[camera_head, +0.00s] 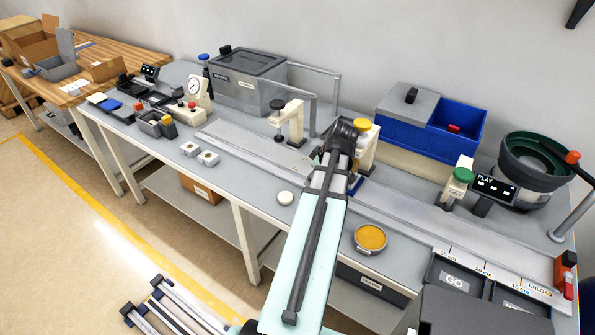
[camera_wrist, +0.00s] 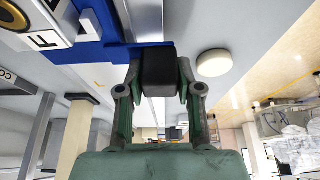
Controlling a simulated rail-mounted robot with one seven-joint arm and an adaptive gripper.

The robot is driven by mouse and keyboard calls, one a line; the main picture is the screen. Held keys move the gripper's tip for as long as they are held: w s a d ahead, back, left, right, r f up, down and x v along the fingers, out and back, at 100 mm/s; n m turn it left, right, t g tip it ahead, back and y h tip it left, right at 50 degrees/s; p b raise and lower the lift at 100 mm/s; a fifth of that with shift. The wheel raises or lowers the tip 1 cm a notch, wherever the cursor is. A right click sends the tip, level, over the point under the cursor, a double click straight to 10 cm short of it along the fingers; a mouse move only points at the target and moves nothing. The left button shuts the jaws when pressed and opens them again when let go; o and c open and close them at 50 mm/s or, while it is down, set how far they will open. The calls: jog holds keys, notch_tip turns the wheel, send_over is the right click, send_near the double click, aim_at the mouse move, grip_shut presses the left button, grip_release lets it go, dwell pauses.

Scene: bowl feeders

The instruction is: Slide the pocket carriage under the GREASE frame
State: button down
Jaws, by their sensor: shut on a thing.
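In the wrist view my gripper (camera_wrist: 160,70) is shut on a black block-shaped handle (camera_wrist: 160,66). The handle meets a blue part (camera_wrist: 95,48), seemingly the pocket carriage, on the grey track. In the head view a small blue patch of it (camera_head: 355,185) shows beside my arm, below the yellow-topped cream frame (camera_head: 368,150); my arm hides the rest and the gripper. Other cream frames stand along the track: a black-topped one (camera_head: 288,122) to the left and a green-topped one (camera_head: 459,180) to the right. I cannot read which one says GREASE.
The long track (camera_head: 400,208) runs along the bench. A round tin of orange-yellow material (camera_head: 370,238) and a white disc (camera_head: 285,198) stand in front of it. A blue bin (camera_head: 455,130), a bowl feeder (camera_head: 535,160) and a PLAY display (camera_head: 493,190) stand behind or to the right.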

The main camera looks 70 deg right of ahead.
jog(key=shift+s+a+f, duration=0.1)
jog(key=shift+s+a, duration=0.1)
jog(key=shift+s, duration=0.5)
jog(key=shift+s+a, duration=0.2)
jog(key=shift+s, duration=0.5)
jog(key=c, duration=0.8)
grip_release()
jog(key=shift+o, duration=0.2)
jog(key=shift+d, duration=0.1)
jog(key=shift+s+r, duration=0.1)
jog(key=shift+r, duration=0.4)
jog(key=v, duration=1.1)
